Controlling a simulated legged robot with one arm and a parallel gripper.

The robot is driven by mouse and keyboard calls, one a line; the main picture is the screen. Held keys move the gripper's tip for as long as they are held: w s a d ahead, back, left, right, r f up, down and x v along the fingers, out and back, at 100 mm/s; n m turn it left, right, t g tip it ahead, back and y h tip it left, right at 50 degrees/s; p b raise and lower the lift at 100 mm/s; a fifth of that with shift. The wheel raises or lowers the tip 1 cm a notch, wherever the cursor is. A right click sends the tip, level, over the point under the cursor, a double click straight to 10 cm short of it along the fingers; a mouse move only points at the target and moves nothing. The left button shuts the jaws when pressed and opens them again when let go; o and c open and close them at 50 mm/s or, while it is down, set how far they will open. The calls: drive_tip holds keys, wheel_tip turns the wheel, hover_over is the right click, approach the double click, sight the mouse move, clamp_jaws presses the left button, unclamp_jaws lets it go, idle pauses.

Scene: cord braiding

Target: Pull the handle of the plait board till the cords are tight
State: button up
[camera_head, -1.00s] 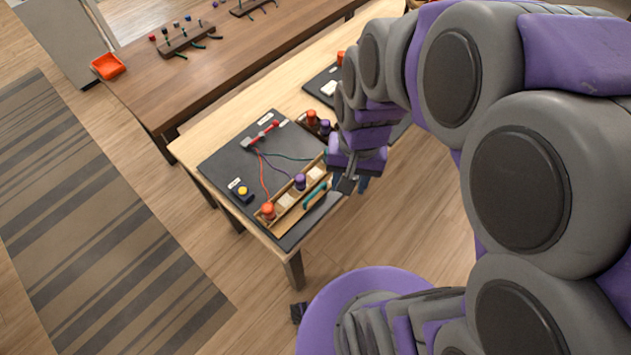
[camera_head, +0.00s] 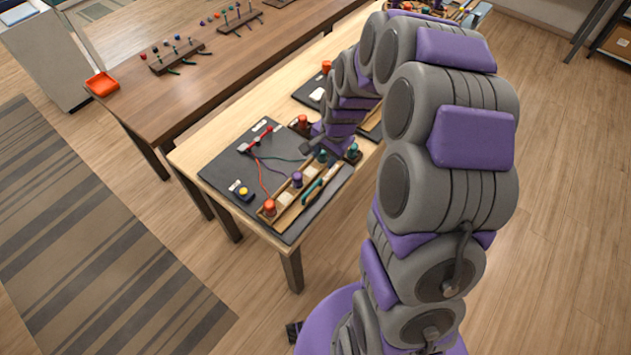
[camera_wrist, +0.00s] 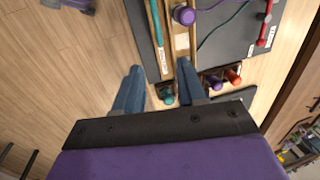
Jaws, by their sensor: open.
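The dark plait board (camera_head: 222,171) lies on the light wood table. A red-ended grey bar (camera_head: 256,138), apparently the handle, lies near its far edge; its red end also shows in the wrist view (camera_wrist: 262,42). Red, purple and green cords run from it towards a wooden rack (camera_head: 283,219) with orange (camera_head: 269,207), purple (camera_head: 297,179) and green (camera_head: 322,156) spools. The red and green cords curve slackly. My gripper (camera_wrist: 159,66) is open and empty, its fingers on either side of the rack's end in the wrist view. Contact is unclear. It is right of the bar, apart from it.
A teal rod (camera_head: 312,190) lies along the rack. Further orange and purple spools (camera_wrist: 215,82) stand beside the rack's end. A brown table (camera_head: 190,90) with an orange tray (camera_head: 102,84) stands behind.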

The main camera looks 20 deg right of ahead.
sight(317, 183)
drive_tip(key=f, duration=0.4)
drive_tip(key=w+a+f+b, duration=0.1)
drive_tip(key=f, duration=0.4)
drive_tip(key=w+f, duration=0.1)
drive_tip(key=f, duration=0.3)
drive_tip(key=shift+a+f+b, duration=0.25)
drive_tip(key=shift+f+b, duration=0.05)
drive_tip(key=shift+b, duration=0.1)
drive_tip(key=shift+w+d+f, duration=0.15)
drive_tip(key=shift+d+f, duration=0.05)
drive_tip(key=shift+f, duration=0.35)
drive_tip(key=shift+c, duration=0.2)
drive_tip(key=shift+a, duration=0.1)
clamp_jaws()
